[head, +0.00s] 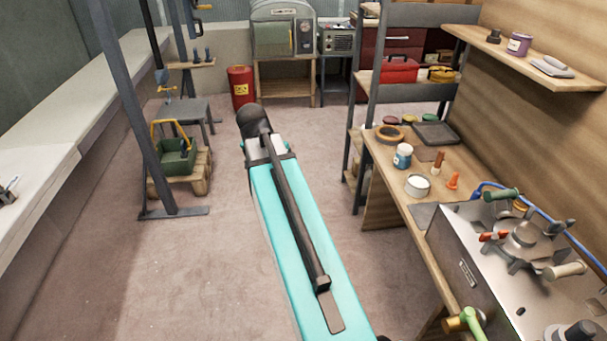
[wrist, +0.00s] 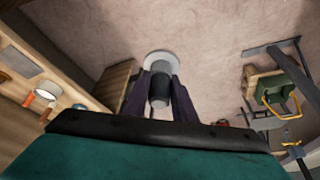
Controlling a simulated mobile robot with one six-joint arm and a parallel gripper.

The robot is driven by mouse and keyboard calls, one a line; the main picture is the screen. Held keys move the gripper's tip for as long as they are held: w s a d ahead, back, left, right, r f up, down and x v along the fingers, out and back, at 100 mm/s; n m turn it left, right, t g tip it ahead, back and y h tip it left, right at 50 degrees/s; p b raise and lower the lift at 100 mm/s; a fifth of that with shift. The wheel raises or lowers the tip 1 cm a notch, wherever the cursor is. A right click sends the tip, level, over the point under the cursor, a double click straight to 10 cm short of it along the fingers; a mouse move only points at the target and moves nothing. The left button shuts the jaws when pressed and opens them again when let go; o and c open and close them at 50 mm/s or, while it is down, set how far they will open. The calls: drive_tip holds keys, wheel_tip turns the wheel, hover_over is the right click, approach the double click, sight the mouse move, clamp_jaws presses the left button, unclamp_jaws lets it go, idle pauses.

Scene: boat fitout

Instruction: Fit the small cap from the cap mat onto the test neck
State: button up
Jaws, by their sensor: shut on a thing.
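In the wrist view my gripper (wrist: 160,100) has its two dark fingers closed on a small piece with a pale round rim (wrist: 162,57) and a dark cylindrical body, which I take to be the small cap. It is held clear of any surface, with the floor behind it. I cannot make out the test neck for certain.
The metal box (head: 467,274) carries a valve with several handles.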

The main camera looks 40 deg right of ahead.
drive_tip(key=w+a+r+n+y, duration=0.1)
drive_tip(key=w+a+r+n, duration=0.1)
drive_tip(key=a, duration=0.7)
drive_tip(key=w+a+r+n+t+y, duration=0.1)
drive_tip(key=w+a+r+n, duration=0.2)
drive_tip(key=a+n, duration=0.3)
drive_tip(key=w+a+r+n+t+y, duration=0.1)
drive_tip(key=w+a+r+n+y, duration=0.1)
drive_tip(key=a, duration=1.1)
drive_tip(key=w+r+n, duration=0.1)
drive_tip(key=n, duration=0.1)
drive_tip(key=shift+w+n, duration=0.3)
drive_tip(key=shift+w, duration=0.05)
drive_tip(key=shift+d+t, duration=0.1)
drive_tip(key=shift+t, duration=0.2)
